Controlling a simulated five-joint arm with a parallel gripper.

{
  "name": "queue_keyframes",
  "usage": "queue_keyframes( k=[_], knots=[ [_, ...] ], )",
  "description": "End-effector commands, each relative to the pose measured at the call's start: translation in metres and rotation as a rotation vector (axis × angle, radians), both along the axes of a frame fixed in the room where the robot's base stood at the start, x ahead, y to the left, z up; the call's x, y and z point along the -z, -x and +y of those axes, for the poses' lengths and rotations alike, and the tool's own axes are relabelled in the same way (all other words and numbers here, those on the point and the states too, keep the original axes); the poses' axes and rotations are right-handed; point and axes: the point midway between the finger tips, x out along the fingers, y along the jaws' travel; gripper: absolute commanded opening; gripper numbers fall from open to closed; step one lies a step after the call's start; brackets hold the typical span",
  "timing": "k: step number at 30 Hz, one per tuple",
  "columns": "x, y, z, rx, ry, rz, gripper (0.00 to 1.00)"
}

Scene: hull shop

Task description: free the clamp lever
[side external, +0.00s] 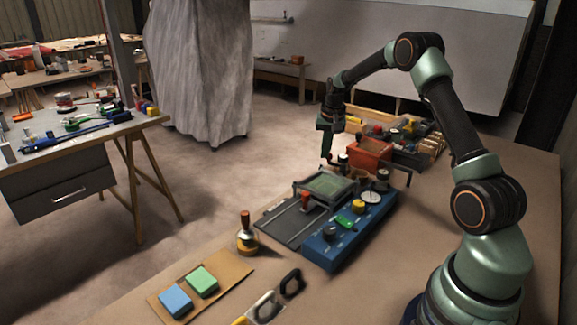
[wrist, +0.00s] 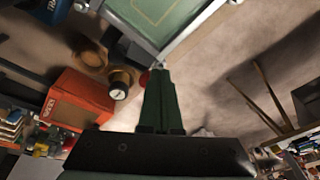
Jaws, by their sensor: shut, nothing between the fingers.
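A blue fixture (side external: 345,240) with knobs, a yellow button and a dial stands on the bench beside a dark grooved plate (side external: 285,222). A framed green panel (side external: 325,186) sits above the plate; it also shows at the top of the wrist view (wrist: 165,12). A small red-handled part (side external: 306,201) stands at the panel's near edge; I cannot tell if it is the clamp lever. My gripper (side external: 327,160) is above the fixture's far side, pointing down. In the wrist view its fingers (wrist: 159,72) are together and empty, near the frame's edge; contact is unclear.
An orange-red box (side external: 370,153) stands behind the fixture, with a tray of parts beyond. A wooden-handled tool (side external: 246,235) stands at the front left. Blue (side external: 175,301) and green (side external: 202,281) blocks lie on a brown board. The bench right of the fixture is clear.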

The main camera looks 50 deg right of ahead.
Motion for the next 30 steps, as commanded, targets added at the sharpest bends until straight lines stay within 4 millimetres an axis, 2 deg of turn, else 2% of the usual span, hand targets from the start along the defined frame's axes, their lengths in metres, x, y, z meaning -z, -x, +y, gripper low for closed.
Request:
queue_keyframes(
  k=[5,9,15,21,30],
  knots=[
    [-0.006,0.001,0.013,-0.004,-0.002,-0.003,0.0],
    [-0.015,0.005,0.038,-0.007,-0.009,-0.007,0.0],
    [-0.059,0.006,0.047,-0.004,-0.01,-0.012,0.0],
    [-0.093,0.008,0.055,-0.005,-0.014,-0.011,0.0],
    [-0.118,0.011,0.067,-0.026,-0.01,-0.015,0.0]
  ],
)
